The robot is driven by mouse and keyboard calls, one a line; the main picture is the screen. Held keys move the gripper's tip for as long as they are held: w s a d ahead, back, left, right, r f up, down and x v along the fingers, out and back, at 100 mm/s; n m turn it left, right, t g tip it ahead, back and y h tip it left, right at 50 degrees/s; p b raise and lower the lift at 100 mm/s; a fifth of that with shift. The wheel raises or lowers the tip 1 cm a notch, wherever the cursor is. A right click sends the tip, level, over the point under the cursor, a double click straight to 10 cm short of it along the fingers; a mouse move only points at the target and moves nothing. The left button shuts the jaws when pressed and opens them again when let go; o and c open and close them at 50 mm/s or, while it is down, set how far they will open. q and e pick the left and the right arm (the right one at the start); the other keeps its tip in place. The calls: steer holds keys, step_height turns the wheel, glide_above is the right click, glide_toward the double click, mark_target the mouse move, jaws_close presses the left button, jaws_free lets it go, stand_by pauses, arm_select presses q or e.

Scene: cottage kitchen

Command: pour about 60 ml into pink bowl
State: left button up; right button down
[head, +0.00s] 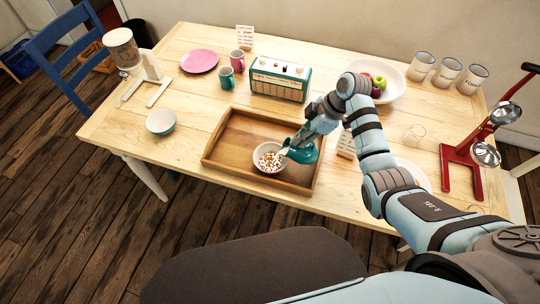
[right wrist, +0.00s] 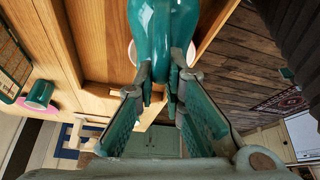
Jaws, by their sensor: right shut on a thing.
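The pink bowl (head: 259,166) sits in the wooden tray, with brown and white cereal-like pieces in it. My right gripper (head: 311,138) is shut on a teal jug (head: 304,154) and holds it tilted beside and above the bowl's right rim, its mouth toward the bowl. A small pale streak shows between the jug's mouth and the bowl; I cannot tell if it is liquid. In the right wrist view the jug (right wrist: 163,25) fills the top middle between the fingertips, and hides most of a pale bowl rim behind it. My left gripper is not in view.
The wooden tray (head: 228,144) has free room at its left. A teal radio (head: 280,79) stands behind it. A teal-and-white bowl (head: 161,122) is left, with a pink plate (head: 199,60) and mugs farther back. A fruit bowl (head: 391,92) and red stand (head: 464,154) are right.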

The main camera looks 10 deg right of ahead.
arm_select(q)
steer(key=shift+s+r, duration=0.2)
arm_select(e)
steer(key=shift+w+a+r+h, duration=0.15)
steer(key=shift+a+r+h, duration=0.15)
steer(key=shift+a+h, duration=0.15)
stand_by(0.4)
steer(key=shift+f, duration=0.1)
